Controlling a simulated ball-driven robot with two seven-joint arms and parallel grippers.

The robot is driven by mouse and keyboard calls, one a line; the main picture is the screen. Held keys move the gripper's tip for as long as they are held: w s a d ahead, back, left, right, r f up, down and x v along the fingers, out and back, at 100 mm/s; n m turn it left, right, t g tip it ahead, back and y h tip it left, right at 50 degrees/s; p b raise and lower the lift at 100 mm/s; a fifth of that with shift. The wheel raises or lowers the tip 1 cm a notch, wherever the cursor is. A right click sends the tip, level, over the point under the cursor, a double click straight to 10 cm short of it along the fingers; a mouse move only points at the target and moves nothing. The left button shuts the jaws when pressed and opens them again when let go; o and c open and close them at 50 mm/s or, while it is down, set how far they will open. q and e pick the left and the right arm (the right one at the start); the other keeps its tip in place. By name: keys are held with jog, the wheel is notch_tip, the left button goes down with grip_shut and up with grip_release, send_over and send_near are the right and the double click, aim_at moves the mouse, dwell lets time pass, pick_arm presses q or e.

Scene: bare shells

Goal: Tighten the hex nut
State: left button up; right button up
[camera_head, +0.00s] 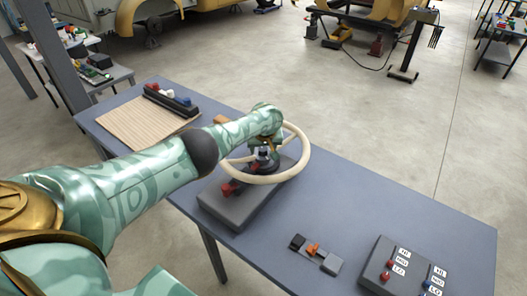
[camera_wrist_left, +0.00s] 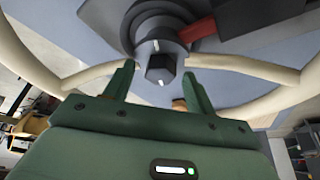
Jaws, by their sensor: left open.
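The dark hex nut (camera_wrist_left: 160,67) sits on a round grey hub (camera_wrist_left: 160,30) in the left wrist view, with a pale mark on its near edge. My left gripper (camera_wrist_left: 159,72) is open, its two green fingers on either side of the nut with visible gaps. I cannot tell whether the tips reach down beside it. In the head view my left gripper (camera_head: 263,145) is over the hub, inside the cream handwheel (camera_head: 297,166), and mostly hides the nut. The dark base block (camera_head: 232,212) carries the wheel. My right gripper is not in view.
The wheel's rim surrounds my gripper. A slatted board (camera_head: 140,125) and a rack with coloured knobs (camera_head: 170,98) lie at the left. A switch strip (camera_head: 314,252) and labelled control box (camera_head: 410,270) stand at the right.

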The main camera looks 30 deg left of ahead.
pick_arm(q)
jog(key=c, duration=1)
